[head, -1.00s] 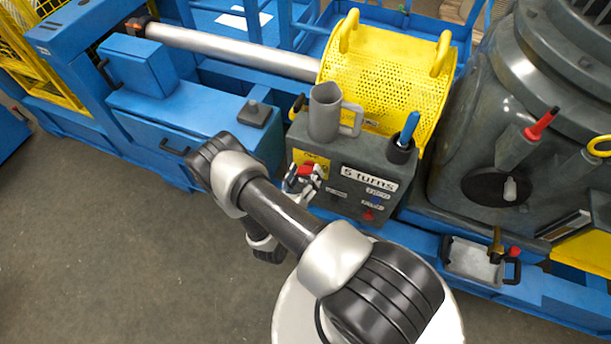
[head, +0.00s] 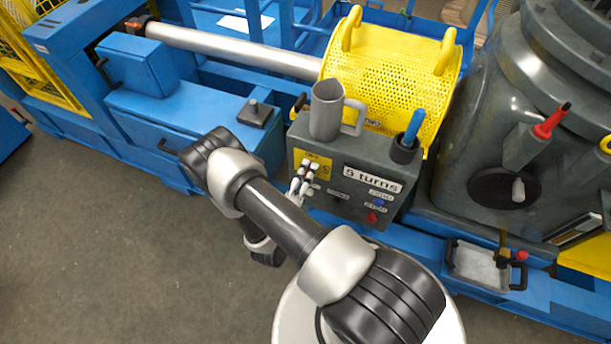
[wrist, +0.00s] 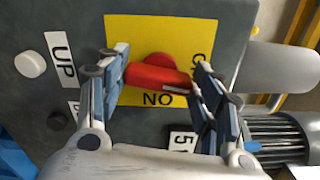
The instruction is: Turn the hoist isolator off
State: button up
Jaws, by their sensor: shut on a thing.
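The hoist isolator is a red rotary handle (wrist: 158,77) on a yellow plate (wrist: 160,30) in the wrist view. The word ON shows upside down below the handle, and part of OFF shows at the right. The handle lies nearly level across that picture. My gripper (wrist: 160,78) has one finger at each end of the handle and is shut on it. In the head view my gripper (head: 303,180) is against the grey control box (head: 345,160) at the yellow plate (head: 318,163), and hides the red handle.
A grey mug (head: 326,110) and a dark cup with a blue-handled tool (head: 405,148) stand on the box. A blue button (head: 378,202) and a red button (head: 372,217) sit lower on its front. A white button (wrist: 30,64) is beside the plate. Open floor lies at left.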

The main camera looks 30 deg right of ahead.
jog(key=shift+f+n, duration=0.1)
jog(key=shift+n, duration=1)
jog(key=o, duration=1.1)
jog(key=shift+c, duration=0.2)
jog(key=v, duration=1.2)
